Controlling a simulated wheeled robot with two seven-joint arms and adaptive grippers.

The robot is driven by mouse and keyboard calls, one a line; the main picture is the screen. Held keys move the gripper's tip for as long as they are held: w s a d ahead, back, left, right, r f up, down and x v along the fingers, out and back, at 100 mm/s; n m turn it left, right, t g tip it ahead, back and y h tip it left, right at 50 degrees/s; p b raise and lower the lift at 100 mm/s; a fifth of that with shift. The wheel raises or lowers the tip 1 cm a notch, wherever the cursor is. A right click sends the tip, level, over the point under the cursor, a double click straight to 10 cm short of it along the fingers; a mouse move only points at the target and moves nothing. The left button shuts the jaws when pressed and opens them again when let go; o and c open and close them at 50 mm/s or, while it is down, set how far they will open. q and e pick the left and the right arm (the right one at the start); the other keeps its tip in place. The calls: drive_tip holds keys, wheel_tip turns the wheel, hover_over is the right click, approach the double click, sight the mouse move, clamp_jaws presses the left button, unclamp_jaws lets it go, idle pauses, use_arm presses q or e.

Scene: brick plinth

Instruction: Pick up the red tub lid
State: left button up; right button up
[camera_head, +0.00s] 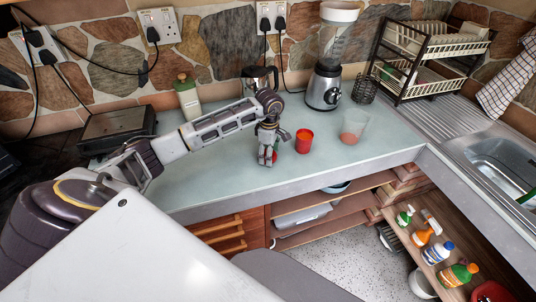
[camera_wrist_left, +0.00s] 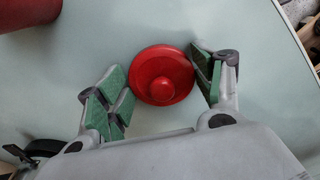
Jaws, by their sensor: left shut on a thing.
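The round red tub lid (camera_wrist_left: 163,75), with a raised knob, sits between the green-padded fingers of my left gripper (camera_wrist_left: 163,87) in the left wrist view. The fingers are closed against its two sides. In the head view my left gripper (camera_head: 268,157) points down at the counter, and only a sliver of the lid shows beside the fingers. Whether the lid touches the counter is hard to tell. The red tub (camera_head: 304,141) stands just right of the gripper; part of it shows in the left wrist view (camera_wrist_left: 28,12). My right gripper is not in view.
A blender (camera_head: 325,85), a glass jug (camera_head: 252,78) and a bottle (camera_head: 188,98) stand behind. A dish rack (camera_head: 428,55) and sink (camera_head: 495,160) are right. The counter's front is clear.

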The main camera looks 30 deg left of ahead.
use_arm(q)
drive_tip(key=shift+r, duration=0.1)
drive_tip(key=shift+r+b, duration=0.75)
drive_tip(key=shift+r, duration=4.2)
drive_tip(key=shift+r, duration=0.15)
